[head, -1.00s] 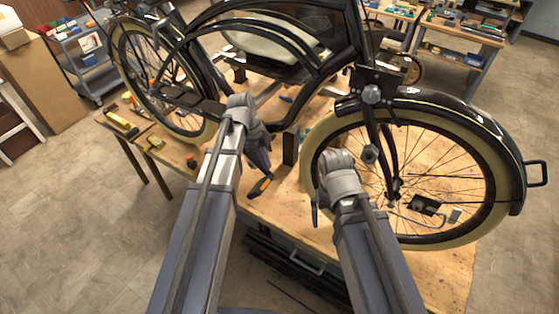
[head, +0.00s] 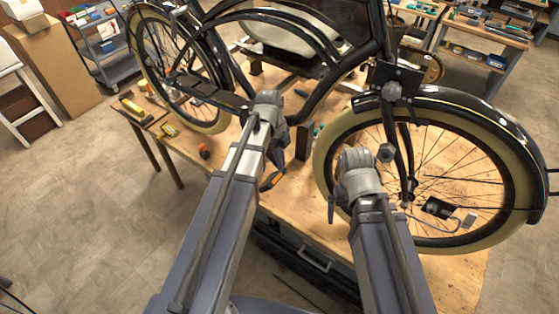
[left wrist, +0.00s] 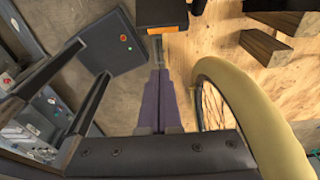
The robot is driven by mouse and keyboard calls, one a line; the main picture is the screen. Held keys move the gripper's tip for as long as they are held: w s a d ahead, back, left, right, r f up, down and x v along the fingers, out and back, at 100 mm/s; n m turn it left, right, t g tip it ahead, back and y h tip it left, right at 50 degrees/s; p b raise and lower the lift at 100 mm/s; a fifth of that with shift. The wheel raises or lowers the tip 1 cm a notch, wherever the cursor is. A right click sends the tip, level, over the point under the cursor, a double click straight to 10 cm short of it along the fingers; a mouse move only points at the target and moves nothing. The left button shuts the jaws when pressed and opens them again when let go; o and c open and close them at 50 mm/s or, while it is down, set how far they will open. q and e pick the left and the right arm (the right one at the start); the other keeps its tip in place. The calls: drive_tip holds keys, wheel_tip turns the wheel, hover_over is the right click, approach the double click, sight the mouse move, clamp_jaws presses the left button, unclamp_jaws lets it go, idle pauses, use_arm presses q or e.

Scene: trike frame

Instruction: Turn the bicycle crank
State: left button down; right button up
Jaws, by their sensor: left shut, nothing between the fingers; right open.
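The black bicycle (head: 240,80) stands on a wooden table (head: 290,215), with cream tyres. A dark pedal with an orange patch (head: 272,179) hangs low near the frame's middle. My left gripper (head: 277,160) is shut and empty, just above and beside this pedal. In the left wrist view its closed fingers (left wrist: 160,75) point toward the dark pedal block (left wrist: 162,12), with a thin grey piece between. I cannot tell whether they touch. The crank arm is mostly hidden behind my left arm. My right gripper (head: 332,208) is open in front of the front wheel (head: 322,160); its fingers are partly hidden.
Small yellow tools (head: 135,107) lie at the table's left end. A grey cart (head: 112,60) and cardboard boxes (head: 50,60) stand at the back left. A workbench (head: 480,55) stands at the back right. The floor left of the table is clear.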

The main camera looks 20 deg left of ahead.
use_arm(q)
drive_tip(key=b, duration=0.6)
hover_over(277, 182)
drive_tip(key=d, duration=0.2)
wheel_tip(277, 182, down, 7)
drive_tip(key=shift+s+a+f+b, duration=0.15)
drive_tip(key=shift+a+f+b, duration=0.4)
drive_tip(key=shift+f+b, duration=0.3)
drive_tip(key=shift+a+f, duration=0.25)
drive_tip(key=shift+a, duration=0.1)
drive_tip(key=shift+f+b, duration=0.1)
drive_tip(key=shift+b, duration=0.2)
drive_tip(key=shift+f+b, duration=0.45)
drive_tip(key=shift+f, duration=0.05)
drive_tip(key=a+f+y+b, duration=0.1)
drive_tip(key=f+b, duration=0.1)
drive_tip(key=f+t+y+b, duration=0.1)
drive_tip(key=f+y+b, duration=0.1)
drive_tip(key=b, duration=0.1)
drive_tip(key=w+a+f+y+b, duration=0.1)
drive_tip(key=f+b, duration=0.1)
drive_tip(key=f, duration=0.1)
drive_tip(key=shift+a+t+y+b, duration=0.35)
drive_tip(key=shift+t+y+b, duration=0.05)
drive_tip(key=w+a+f+t+y+b, duration=0.1)
drive_tip(key=w+a+f+y+b, duration=0.1)
drive_tip(key=b, duration=0.5)
drive_tip(key=shift+w+a+f+y, duration=0.15)
drive_tip(key=shift+a+f+y, duration=0.75)
drive_tip(key=shift+a, duration=0.9)
